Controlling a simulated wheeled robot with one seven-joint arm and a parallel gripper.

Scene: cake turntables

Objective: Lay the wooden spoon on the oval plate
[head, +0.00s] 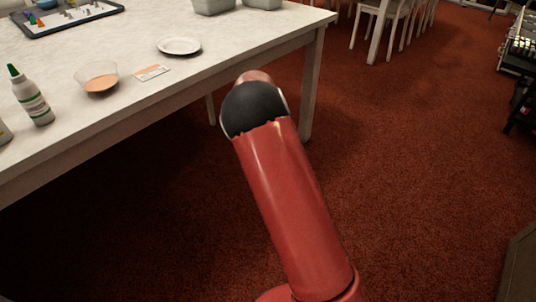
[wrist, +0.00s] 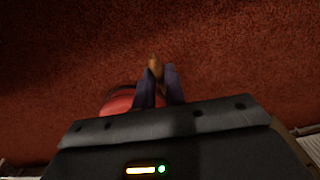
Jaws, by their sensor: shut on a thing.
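My gripper (wrist: 160,77) is shut on a brown wooden piece, the wooden spoon (wrist: 154,64), in the wrist view. Only a short part of the spoon shows between the dark fingers; the rest is hidden. Red carpet lies behind it. In the head view my red arm hides the gripper and the spoon, off the right side of the table. The oval plate (head: 179,46) is white and lies empty near the table's right part, left of and beyond my arm.
The white table (head: 130,33) holds a bowl with orange contents (head: 101,84), a small card (head: 151,72), a green-capped bottle (head: 32,96), a tray of small pieces (head: 45,30) and grey bins (head: 213,5). Carpet to the right is open. White chairs (head: 393,12) stand far back.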

